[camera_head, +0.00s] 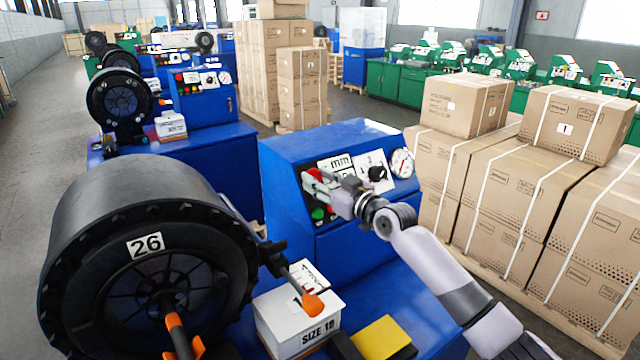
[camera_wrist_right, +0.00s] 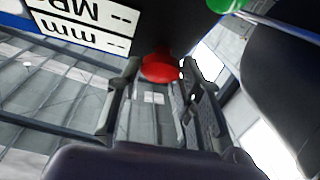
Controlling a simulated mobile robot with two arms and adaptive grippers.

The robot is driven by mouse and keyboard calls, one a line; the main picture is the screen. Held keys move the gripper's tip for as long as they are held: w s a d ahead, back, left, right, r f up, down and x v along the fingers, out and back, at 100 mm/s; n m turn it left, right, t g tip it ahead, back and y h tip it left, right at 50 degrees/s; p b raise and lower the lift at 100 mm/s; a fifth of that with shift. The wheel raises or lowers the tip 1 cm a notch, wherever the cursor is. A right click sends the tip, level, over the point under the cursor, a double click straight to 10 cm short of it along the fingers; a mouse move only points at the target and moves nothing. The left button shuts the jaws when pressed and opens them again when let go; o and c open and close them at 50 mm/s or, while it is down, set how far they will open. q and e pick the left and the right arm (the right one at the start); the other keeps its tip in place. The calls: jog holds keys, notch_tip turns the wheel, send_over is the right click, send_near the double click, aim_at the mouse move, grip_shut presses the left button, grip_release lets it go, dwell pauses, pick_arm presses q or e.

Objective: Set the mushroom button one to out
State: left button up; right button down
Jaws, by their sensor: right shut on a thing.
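The red mushroom button (camera_head: 313,175) is at the left of the blue machine's sloped control panel (camera_head: 290,158), partly covered by my right gripper (camera_head: 311,184). In the right wrist view the red button (camera_wrist_right: 158,66) shows between the tips of my right gripper's two fingers (camera_wrist_right: 160,78). The right gripper is shut on the button. Whether the button is in or out is hard to tell. My left gripper is not in view.
A green button (camera_head: 318,213) sits just below the gripper. A black selector knob (camera_head: 377,173) and a round gauge (camera_head: 402,163) are to its right. Cartons (camera_head: 500,185) stack at the right.

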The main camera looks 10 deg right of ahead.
jog(key=c, duration=1.5)
grip_release()
jog(key=shift+r, duration=0.1)
jog(key=shift+o, duration=1.4)
jog(key=shift+s+d+r, duration=0.1)
jog(key=shift+s, duration=0.1)
jog(key=shift+o, duration=0.6)
jog(key=shift+w, duration=0.1)
jog(key=v, duration=1.2)
